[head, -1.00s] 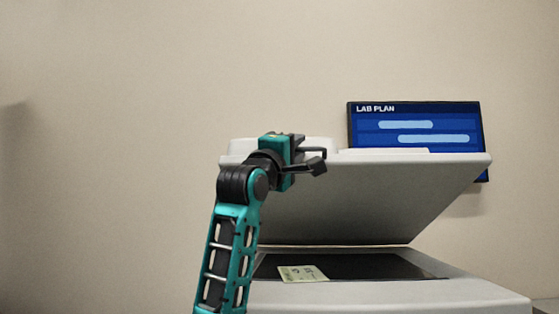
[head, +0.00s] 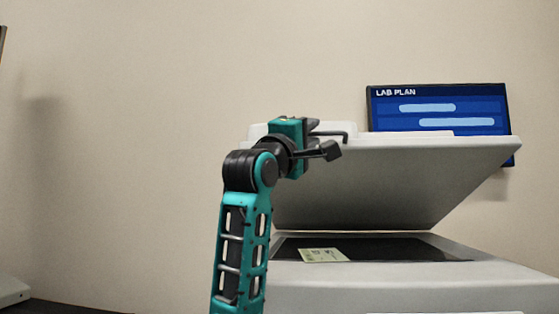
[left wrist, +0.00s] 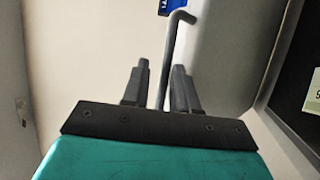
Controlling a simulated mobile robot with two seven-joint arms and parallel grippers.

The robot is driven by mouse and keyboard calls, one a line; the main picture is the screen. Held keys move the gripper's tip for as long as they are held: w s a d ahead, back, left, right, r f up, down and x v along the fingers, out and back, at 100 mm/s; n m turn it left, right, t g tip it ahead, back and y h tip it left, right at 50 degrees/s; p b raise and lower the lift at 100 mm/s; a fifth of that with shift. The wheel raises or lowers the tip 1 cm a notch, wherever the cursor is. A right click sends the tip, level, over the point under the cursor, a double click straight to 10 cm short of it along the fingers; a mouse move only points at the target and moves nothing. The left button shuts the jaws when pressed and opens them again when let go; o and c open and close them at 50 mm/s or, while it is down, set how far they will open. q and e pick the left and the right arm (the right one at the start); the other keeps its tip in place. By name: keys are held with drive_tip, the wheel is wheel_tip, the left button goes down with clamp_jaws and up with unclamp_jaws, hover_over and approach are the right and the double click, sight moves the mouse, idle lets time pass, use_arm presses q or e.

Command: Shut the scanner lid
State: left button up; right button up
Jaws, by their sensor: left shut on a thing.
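The scanner lid (head: 400,180) stands tilted open above the scanner body (head: 400,285), its pale underside facing me. The dark glass (head: 405,249) beneath it is uncovered. My left gripper (head: 330,150) is at the lid's front edge, left of its middle. In the left wrist view its two fingers (left wrist: 158,92) are on either side of a thin grey bent bar, the lid handle (left wrist: 171,50), and are shut on it. The handle's end also shows in the head view (head: 345,135). My right gripper is in neither view.
A pale printed card (head: 324,255) lies on the glass. A blue "LAB PLAN" board (head: 438,107) hangs on the wall behind the lid. The wall left of my arm is bare. A pale object (head: 12,292) shows at the lower left edge.

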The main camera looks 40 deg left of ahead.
use_arm(q)
drive_tip(key=b+v, duration=0.4)
drive_tip(key=v, duration=0.7)
drive_tip(key=shift+s+b, duration=0.15)
drive_tip(key=shift+b, duration=0.25)
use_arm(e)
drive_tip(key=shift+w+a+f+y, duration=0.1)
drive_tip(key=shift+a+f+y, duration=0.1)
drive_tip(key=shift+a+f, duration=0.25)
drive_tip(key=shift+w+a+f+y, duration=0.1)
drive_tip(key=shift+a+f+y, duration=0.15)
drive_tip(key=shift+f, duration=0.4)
use_arm(q)
drive_tip(key=shift+r, duration=0.15)
drive_tip(key=shift+c, duration=0.3)
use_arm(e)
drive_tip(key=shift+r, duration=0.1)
